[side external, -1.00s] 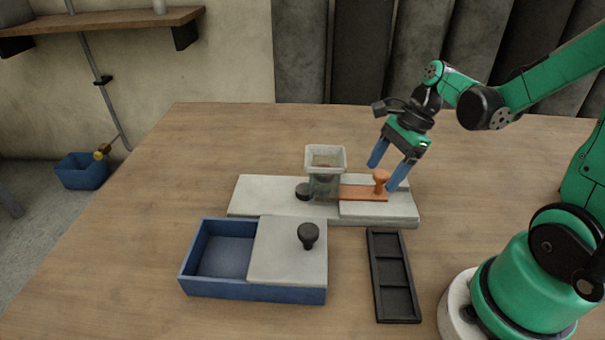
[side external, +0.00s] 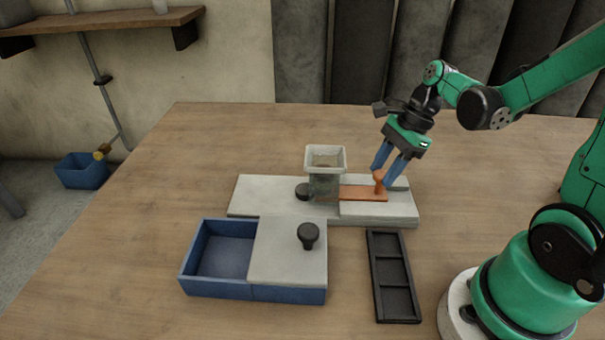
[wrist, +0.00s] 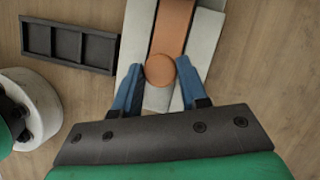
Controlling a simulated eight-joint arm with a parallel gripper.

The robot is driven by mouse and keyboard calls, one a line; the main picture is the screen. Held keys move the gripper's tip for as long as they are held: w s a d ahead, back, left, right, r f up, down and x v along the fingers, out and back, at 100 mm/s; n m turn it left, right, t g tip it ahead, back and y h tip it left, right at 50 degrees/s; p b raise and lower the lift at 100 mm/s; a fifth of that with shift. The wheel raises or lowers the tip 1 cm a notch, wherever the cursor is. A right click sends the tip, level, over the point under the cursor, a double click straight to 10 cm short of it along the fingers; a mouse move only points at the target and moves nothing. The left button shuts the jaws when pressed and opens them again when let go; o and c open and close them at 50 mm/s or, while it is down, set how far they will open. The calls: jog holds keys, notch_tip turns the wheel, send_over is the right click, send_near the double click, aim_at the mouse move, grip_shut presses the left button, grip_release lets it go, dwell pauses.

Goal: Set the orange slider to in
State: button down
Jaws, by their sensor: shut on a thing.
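The orange slider (side external: 358,193) is a flat strip with an upright knob at its right end, lying on a pale grey base (side external: 262,197). Its left end reaches the small square hopper (side external: 326,160) with a clear lower part. My gripper (side external: 381,174) is shut on the slider's knob, with its blue fingers on either side of it. In the wrist view the round orange knob top (wrist: 160,69) sits between the two blue fingertips, and the strip (wrist: 172,28) runs away toward the top of the picture.
A black round knob (side external: 303,191) is beside the hopper. In front stand a blue box (side external: 222,288) with a grey lid (side external: 281,262) partly over it, and a black compartment tray (side external: 393,276). The table is bare to the left and behind.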

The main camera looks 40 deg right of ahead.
aim_at(360, 191)
dwell(0.7)
jog(key=shift+w+a, duration=1.35)
jog(key=shift+w, duration=0.05)
jog(key=shift+c, duration=2.4)
grip_release()
jog(key=shift+v, duration=2.8)
